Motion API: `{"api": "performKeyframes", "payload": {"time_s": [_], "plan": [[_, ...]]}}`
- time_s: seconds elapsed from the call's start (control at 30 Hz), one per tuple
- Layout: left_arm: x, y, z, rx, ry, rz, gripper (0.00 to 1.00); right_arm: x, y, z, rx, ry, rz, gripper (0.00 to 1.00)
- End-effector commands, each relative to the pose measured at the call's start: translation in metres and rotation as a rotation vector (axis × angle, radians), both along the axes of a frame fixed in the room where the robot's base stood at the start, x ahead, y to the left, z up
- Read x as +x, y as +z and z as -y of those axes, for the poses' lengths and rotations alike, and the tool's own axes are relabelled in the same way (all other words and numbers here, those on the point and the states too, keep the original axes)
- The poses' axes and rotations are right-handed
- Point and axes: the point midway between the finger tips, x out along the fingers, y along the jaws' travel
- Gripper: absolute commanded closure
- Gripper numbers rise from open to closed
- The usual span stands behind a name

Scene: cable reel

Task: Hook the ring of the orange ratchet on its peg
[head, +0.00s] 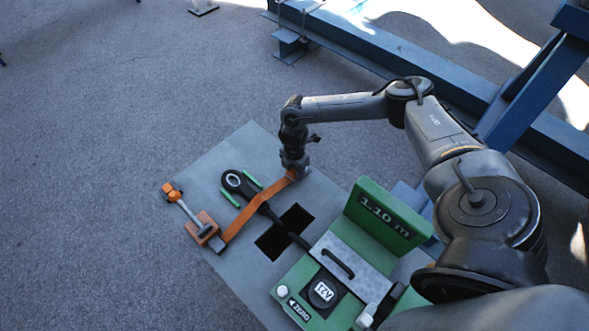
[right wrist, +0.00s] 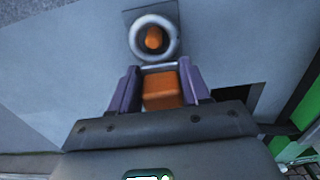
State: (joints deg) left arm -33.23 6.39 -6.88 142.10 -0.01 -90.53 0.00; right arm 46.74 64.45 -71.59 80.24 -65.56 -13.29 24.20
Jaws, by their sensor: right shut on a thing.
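The orange ratchet (head: 203,226) sits on the grey plate at left, its grey lever pointing up-left to an orange grip. Its orange strap (head: 245,212) runs up-right to my right gripper (head: 293,172). In the right wrist view my right gripper (right wrist: 158,80) is shut on an orange block (right wrist: 161,91) at the strap's end. A thin grey bar shows at the block's front edge. Just beyond, a thick pale ring (right wrist: 135,38) surrounds an orange peg tip (right wrist: 153,38) on a square grey plate. I cannot tell whether this ring joins the block. My left gripper is out of view.
A green measuring unit (head: 320,292) reading 1.10 m stands at lower right. A black cable with a ringed end (head: 232,180) lies between two green bars, near a dark square opening (head: 273,243). Blue beams (head: 400,50) cross behind. Bare ground lies left.

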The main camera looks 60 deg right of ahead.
Motion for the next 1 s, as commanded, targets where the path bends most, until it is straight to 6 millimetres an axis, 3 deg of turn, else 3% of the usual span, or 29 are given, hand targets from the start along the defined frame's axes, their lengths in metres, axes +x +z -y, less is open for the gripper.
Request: {"api": "performKeyframes", "payload": {"time_s": [1.0], "plan": [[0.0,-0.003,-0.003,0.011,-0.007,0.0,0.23,0.001,-0.01,0.0,0.001,0.0,0.001,0.92]]}}
